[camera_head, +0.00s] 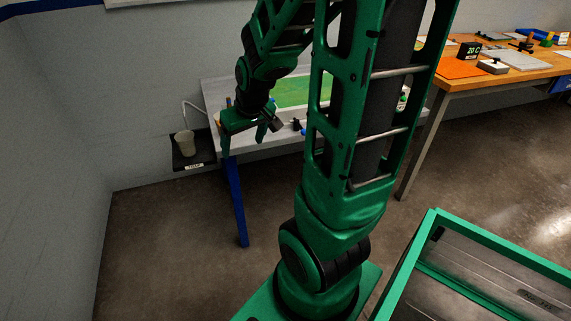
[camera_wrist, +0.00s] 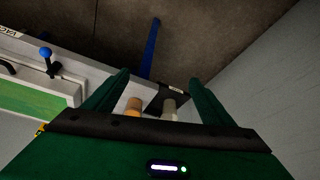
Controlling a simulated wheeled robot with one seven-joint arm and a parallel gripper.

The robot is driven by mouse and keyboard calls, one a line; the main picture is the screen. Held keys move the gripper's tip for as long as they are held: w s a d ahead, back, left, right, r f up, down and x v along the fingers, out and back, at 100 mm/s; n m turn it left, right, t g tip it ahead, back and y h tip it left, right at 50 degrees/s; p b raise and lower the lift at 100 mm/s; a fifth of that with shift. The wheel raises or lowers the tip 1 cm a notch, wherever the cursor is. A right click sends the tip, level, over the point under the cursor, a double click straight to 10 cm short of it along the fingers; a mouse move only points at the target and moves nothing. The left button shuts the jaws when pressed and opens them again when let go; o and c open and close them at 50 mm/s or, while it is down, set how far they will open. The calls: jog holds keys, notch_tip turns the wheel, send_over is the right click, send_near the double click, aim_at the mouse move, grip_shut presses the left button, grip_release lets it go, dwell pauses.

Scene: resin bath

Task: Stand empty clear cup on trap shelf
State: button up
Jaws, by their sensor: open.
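The trap shelf (camera_head: 197,158) is a small black ledge with a TRAP label, low beside the left end of the table. A pale, translucent-looking cup (camera_head: 185,142) stands upright on it; whether it is empty I cannot tell. In the wrist view the dark shelf (camera_wrist: 182,98) and a pale cylinder (camera_wrist: 170,106) at it show between my fingers. A tan cylinder (camera_wrist: 133,106) stands beside it, apparently at the table's corner. My gripper (camera_head: 243,147) is open and empty, right of the shelf by the table's left end. It also shows in the wrist view (camera_wrist: 162,78).
A thin pale tube (camera_head: 194,105) bends from the table towards the cup. The grey table (camera_head: 215,92) bears a green panel (camera_head: 295,93); a blue-knobbed clamp (camera_wrist: 47,58) sits at its edge. The wall is close on the left. An orange-topped bench (camera_head: 520,70) stands at right.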

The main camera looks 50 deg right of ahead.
jog(key=s+a+r+m+g, duration=0.1)
jog(key=s+a+r+g, duration=0.1)
jog(key=s, duration=0.7)
jog(key=s+a+r+m+g+y, duration=0.1)
jog(key=s+a+r+m+g, duration=0.1)
jog(key=s, duration=0.8)
jog(key=shift+s+a+r+m+g, duration=0.2)
jog(key=shift+s+r+m+g, duration=0.1)
jog(key=shift+r, duration=0.4)
